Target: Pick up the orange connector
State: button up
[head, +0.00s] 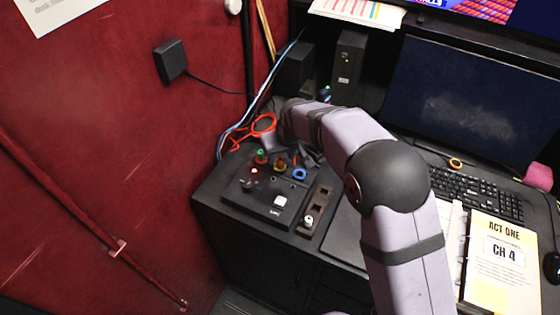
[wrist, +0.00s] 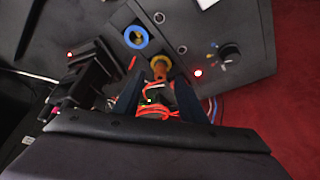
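The orange connector (wrist: 160,68) stands in the black panel and shows just beyond the gap between my fingers in the wrist view. In the head view it is an orange-yellow knob (head: 280,164) between a green-topped connector (head: 262,157) and a blue ring connector (head: 299,174). The blue ring (wrist: 135,37) also shows up and left of it in the wrist view. My gripper (wrist: 158,86) is open, its two dark fingers apart, with nothing clearly held. In the head view my gripper (head: 304,155) is behind the panel, partly hidden by my arm.
The black control box (head: 238,198) carries a white button (head: 280,201) and a dark knob (wrist: 229,53) with a red light beside it. A red cable (head: 263,124) lies behind it, and red strands show between my fingers. A red wall (head: 100,150) is at left; a keyboard (head: 478,194) is at right.

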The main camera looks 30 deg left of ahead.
aim_at(281, 161)
jog(key=shift+x, duration=0.85)
jog(key=shift+c, duration=0.7)
grip_shut()
jog(key=shift+r, duration=0.1)
notch_tip(281, 161, up, 10)
jog(key=b, duration=0.3)
